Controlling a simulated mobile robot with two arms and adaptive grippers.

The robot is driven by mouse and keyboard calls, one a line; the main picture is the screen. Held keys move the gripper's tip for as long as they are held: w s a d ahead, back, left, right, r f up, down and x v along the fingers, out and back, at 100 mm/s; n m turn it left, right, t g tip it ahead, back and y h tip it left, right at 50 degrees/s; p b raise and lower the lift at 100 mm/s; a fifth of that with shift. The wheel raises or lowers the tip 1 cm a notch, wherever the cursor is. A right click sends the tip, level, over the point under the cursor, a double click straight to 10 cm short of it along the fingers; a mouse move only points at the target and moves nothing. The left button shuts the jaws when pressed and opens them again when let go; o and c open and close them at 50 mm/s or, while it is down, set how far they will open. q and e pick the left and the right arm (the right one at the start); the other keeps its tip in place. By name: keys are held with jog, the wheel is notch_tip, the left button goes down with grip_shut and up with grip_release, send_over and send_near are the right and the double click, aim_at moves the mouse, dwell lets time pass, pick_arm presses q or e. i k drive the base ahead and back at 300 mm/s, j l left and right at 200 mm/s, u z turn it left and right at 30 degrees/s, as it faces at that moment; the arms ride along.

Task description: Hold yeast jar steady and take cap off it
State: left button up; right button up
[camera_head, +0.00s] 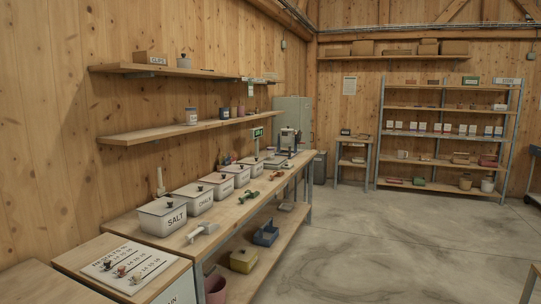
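No jar can be read as yeast from here. A small jar with a pale, blue-marked label (191,117) stands upright on the lower wall shelf (165,132) at the left; its lettering is too small to read. A grey lidded jar (184,61) stands on the upper wall shelf (140,68). Smaller dark containers (225,113) stand farther along the lower shelf. Neither of my grippers is in view.
A long workbench (180,239) along the left wall holds lidded white bins, including salt (163,221) and chalk (191,204). A metal scoop (202,231) lies near its front edge. Stocked shelving (445,109) stands at the back. The concrete floor (390,245) is clear.

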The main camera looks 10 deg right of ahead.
aim_at(269, 154)
jog(key=i+l+z, duration=0.35)
jog(key=i, duration=0.2)
jog(key=i+l+z, duration=0.35)
jog(key=i, duration=0.25)
jog(key=i+z, duration=0.4)
jog(key=i, duration=1.2)
jog(key=i+u, duration=0.1)
jog(key=i, duration=0.9)
jog(key=i+l+u, duration=0.1)
jog(key=i+u, duration=0.35)
jog(key=i+l+u, duration=0.65)
jog(key=u, duration=0.2)
jog(key=i+l+u, duration=0.45)
jog(key=k+l, duration=0.05)
jog(key=l, duration=0.05)
